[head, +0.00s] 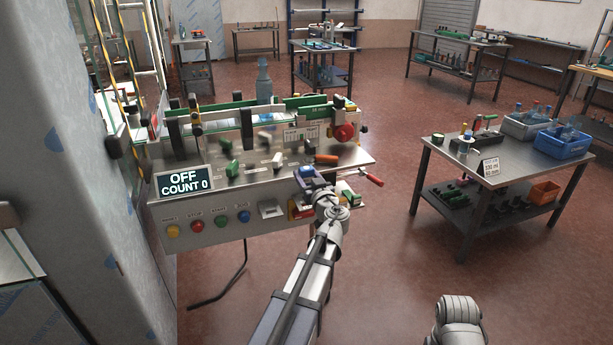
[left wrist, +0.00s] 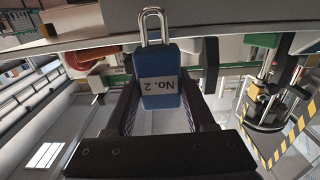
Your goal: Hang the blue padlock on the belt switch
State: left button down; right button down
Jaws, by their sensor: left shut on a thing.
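My left gripper (head: 316,184) is shut on the blue padlock (head: 306,172), at the right end of the machine's front panel. In the left wrist view the padlock (left wrist: 160,75) sits between the two fingers (left wrist: 163,100). Its label "No. 2" appears upside down, and its closed-looking steel shackle (left wrist: 153,22) points away from the gripper, overlapping a grey panel edge. Whether it touches that edge I cannot tell. A red-and-yellow part (head: 295,209), perhaps the belt switch, shows on the panel just left of my gripper and is partly hidden by it.
The machine's display (head: 185,182) reads "OFF COUNT 0", above several coloured push buttons (head: 195,225). A red-handled part (head: 371,178) sticks out right of my gripper.

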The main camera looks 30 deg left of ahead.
pick_arm(q)
jog(key=shift+f+b, duration=2.85)
jog(key=shift+f, duration=0.3)
jog(key=shift+f+b, duration=0.25)
jog(key=shift+b, duration=0.05)
jog(key=shift+c, duration=0.8)
grip_release()
jog(key=v, duration=0.8)
